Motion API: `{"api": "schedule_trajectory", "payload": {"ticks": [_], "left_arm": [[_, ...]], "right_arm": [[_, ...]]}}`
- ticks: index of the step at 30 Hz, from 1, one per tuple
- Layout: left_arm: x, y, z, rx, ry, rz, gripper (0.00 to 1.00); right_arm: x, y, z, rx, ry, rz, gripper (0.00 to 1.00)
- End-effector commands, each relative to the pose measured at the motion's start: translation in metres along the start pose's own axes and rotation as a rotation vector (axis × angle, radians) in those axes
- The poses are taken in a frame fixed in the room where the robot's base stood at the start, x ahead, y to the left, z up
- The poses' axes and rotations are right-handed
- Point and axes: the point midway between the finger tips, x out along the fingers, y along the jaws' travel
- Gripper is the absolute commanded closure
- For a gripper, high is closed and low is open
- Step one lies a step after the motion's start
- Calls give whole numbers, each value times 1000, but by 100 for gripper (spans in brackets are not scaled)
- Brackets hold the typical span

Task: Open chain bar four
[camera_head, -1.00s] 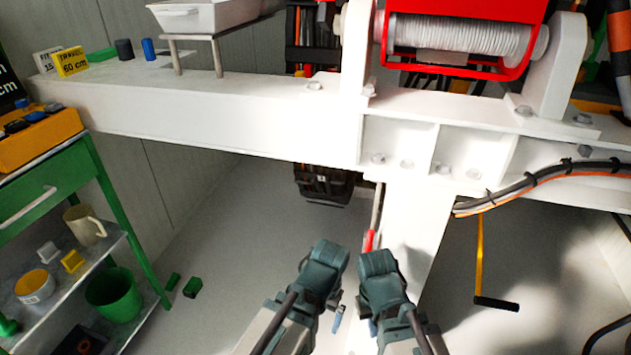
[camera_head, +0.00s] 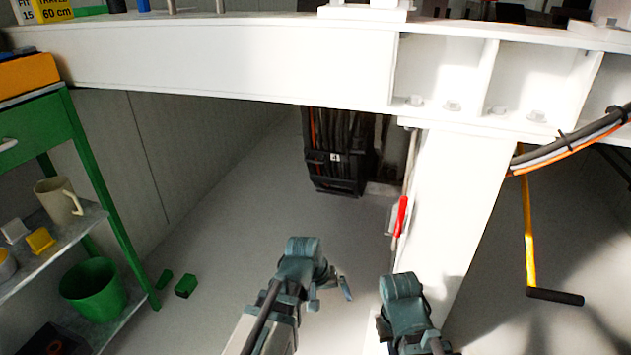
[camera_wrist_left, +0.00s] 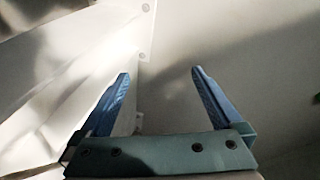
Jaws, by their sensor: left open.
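A black cable chain (camera_head: 340,175) hangs below the white beam in the head view, with dark and orange cables inside. A small white label reading 4 (camera_head: 335,157) sits on one of its bars, which looks closed across the cables. My left gripper (camera_head: 331,292) is below the chain in the picture, well apart from it. In the left wrist view its two blue fingers (camera_wrist_left: 160,76) are spread wide with nothing between them. My right arm ends at the lower middle, in front of the white post; its right gripper (camera_head: 384,328) is mostly hidden.
The white beam (camera_head: 220,62) crosses above, and a white post (camera_head: 458,190) stands right of the chain. A red-handled tool (camera_head: 401,215) hangs beside the post. A yellow crank (camera_head: 530,235) hangs at right. A green cart (camera_head: 105,190) stands at left.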

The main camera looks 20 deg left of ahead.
Motion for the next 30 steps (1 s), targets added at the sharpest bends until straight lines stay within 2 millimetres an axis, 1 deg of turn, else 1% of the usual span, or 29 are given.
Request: {"api": "schedule_trajectory", "payload": {"ticks": [1, 2, 3, 5, 6, 8, 9, 11, 12, 14, 15, 16, 18, 22, 25, 30], "left_arm": [[24, 0, -20, -124, 54, 88, 0], [26, 6, -34, -209, 87, 151, 0], [22, 15, -52, -319, 124, 234, 0], [14, 27, -80, -489, 170, 363, 0], [6, 34, -99, -607, 194, 455, 0], [-9, 42, -128, -795, 219, 599, 0], [-22, 45, -149, -927, 229, 703, 0], [-43, 45, -180, -1134, 230, 866, 0], [-58, 42, -199, -1274, 221, 977, 0], [-79, 32, -226, -1475, 195, 1139, 0], [-91, 23, -242, -1598, 171, 1239, 0], [-99, 16, -252, -1684, 152, 1311, 0], [-115, -2, -271, -1855, 102, 1455, 0], [-131, -28, -290, -2066, 18, 1639, 0], [-136, -39, -296, -2143, -17, 1709, 0], [-138, -42, -298, -2167, -31, 1730, 0]], "right_arm": [[27, -3, -2, 0, 1, 0, 100], [32, -3, -2, 0, 1, 0, 100], [34, -4, -2, 0, 1, 0, 100], [36, -4, -2, 0, 1, 0, 100], [36, -4, -2, 0, 1, 0, 100], [37, -4, -2, 0, 1, 0, 100], [37, -4, -2, 0, 1, 0, 100], [36, -4, -2, 0, 1, 0, 100], [36, -4, -2, 0, 1, 0, 100], [36, -4, -2, 0, 1, 0, 100], [36, -4, -2, 0, 1, 0, 100], [36, -4, -2, 0, 1, 0, 100], [36, -4, -2, 0, 1, 0, 100], [36, -4, -2, 0, 1, 0, 100], [36, -4, -2, 0, 1, 0, 100], [36, -4, -2, 0, 1, 0, 100]]}}
